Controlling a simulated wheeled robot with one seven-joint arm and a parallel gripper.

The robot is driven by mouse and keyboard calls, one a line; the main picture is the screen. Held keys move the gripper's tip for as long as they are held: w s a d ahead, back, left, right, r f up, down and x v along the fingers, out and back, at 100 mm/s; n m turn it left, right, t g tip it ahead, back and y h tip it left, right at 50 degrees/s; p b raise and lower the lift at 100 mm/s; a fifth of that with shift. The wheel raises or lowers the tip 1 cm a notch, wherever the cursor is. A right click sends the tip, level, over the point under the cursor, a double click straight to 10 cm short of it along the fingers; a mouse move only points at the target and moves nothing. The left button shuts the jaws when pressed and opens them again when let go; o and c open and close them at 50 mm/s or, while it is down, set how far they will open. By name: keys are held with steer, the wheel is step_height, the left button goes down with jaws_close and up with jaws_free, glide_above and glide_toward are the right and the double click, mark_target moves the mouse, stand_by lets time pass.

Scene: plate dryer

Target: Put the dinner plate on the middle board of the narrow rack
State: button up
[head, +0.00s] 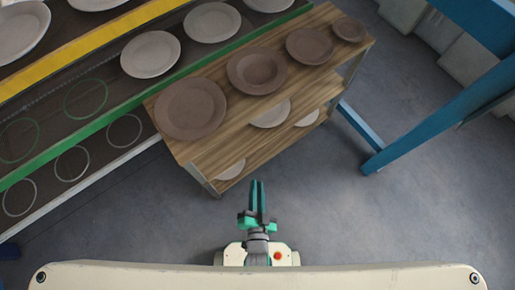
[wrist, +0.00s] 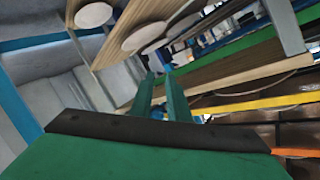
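The narrow wooden rack (head: 222,127) stands ahead of me in the head view, with boards one above another. Several brown plates lie on its top board. The largest, a flat plate (head: 190,108), is at the near left end; I cannot tell for sure that it is the dinner plate. A deep plate (head: 257,70) lies behind it. Pale plates (head: 270,113) show partly on the board below, and another pale plate (head: 231,168) lower down; the upper boards hide the rest. My gripper (head: 257,184) is empty, in front of the rack, its green fingers (wrist: 160,92) slightly apart.
A wide rack with green and yellow edges (head: 100,150) stands at left, holding pale plates (head: 150,54) and empty ring marks (head: 86,98). A blue frame (head: 440,118) stands at right. The grey floor (head: 330,215) is free in front of the narrow rack.

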steer(key=s+r+n, duration=0.3)
steer(key=s+r, duration=0.1)
steer(key=r, duration=0.4)
steer(key=s+r+n, duration=0.4)
steer(key=r, duration=0.4)
steer(key=shift+s+d+r+t, duration=0.15)
steer(key=shift+s+r+t, duration=0.1)
steer(key=shift+r+t, duration=0.05)
